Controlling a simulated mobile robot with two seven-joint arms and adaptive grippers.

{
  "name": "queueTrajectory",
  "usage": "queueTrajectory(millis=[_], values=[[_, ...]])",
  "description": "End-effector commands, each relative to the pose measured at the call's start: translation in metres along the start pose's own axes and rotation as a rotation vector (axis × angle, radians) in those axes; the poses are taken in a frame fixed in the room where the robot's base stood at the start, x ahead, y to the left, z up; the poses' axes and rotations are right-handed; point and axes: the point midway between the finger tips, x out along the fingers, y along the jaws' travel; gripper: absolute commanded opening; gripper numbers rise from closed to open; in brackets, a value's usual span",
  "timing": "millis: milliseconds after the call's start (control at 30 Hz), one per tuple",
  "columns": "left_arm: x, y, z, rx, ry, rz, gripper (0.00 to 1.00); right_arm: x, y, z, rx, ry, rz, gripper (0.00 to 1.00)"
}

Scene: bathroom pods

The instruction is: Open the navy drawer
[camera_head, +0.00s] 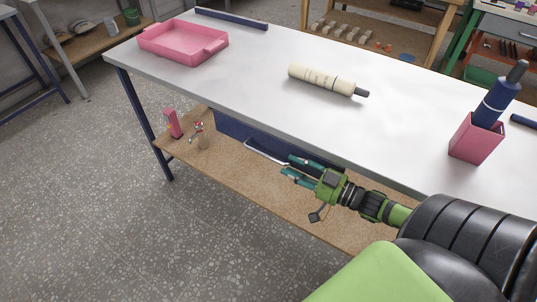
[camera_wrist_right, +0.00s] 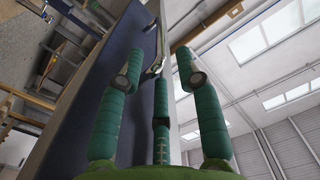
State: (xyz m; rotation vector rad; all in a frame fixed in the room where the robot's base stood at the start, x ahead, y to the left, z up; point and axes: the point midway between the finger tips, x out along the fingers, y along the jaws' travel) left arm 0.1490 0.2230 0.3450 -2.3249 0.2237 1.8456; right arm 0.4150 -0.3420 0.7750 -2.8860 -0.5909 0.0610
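The navy drawer (camera_head: 232,128) sits under the white tabletop, its front facing me, and looks closed. Its pale metal bar handle (camera_head: 262,154) sticks out from the front. My right gripper (camera_head: 286,165) is at the right end of the handle, its green fingers spread apart. In the right wrist view the navy front (camera_wrist_right: 122,48) fills the left middle, and the handle (camera_wrist_right: 154,68) shows beyond the fingers (camera_wrist_right: 160,80). The fingers look open and empty; whether any touches the handle I cannot tell. My left gripper is not in view.
The white tabletop (camera_head: 225,95) overhangs the drawer. On it are a pink tray (camera_head: 180,55), a cream cylinder (camera_head: 318,80) and a pink holder (camera_head: 476,140) with a navy bottle (camera_head: 495,100). A wooden shelf (camera_head: 225,165) below holds small items. The floor in front is clear.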

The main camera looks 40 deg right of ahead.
Motion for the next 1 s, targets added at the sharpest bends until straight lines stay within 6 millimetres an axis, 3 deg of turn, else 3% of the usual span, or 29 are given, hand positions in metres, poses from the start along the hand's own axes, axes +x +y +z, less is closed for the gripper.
queueTrajectory(millis=[200,333,800,1000], values=[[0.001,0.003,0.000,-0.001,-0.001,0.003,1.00,-0.002,0.000,0.001,0.001,-0.001,0.000,0.35],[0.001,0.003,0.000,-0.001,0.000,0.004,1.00,-0.013,0.000,0.002,0.002,-0.004,0.001,0.35],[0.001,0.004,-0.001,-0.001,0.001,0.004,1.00,-0.102,0.000,0.001,0.001,-0.003,0.002,0.35],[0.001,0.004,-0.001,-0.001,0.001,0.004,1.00,-0.119,0.000,0.001,0.000,-0.001,0.001,0.35]])
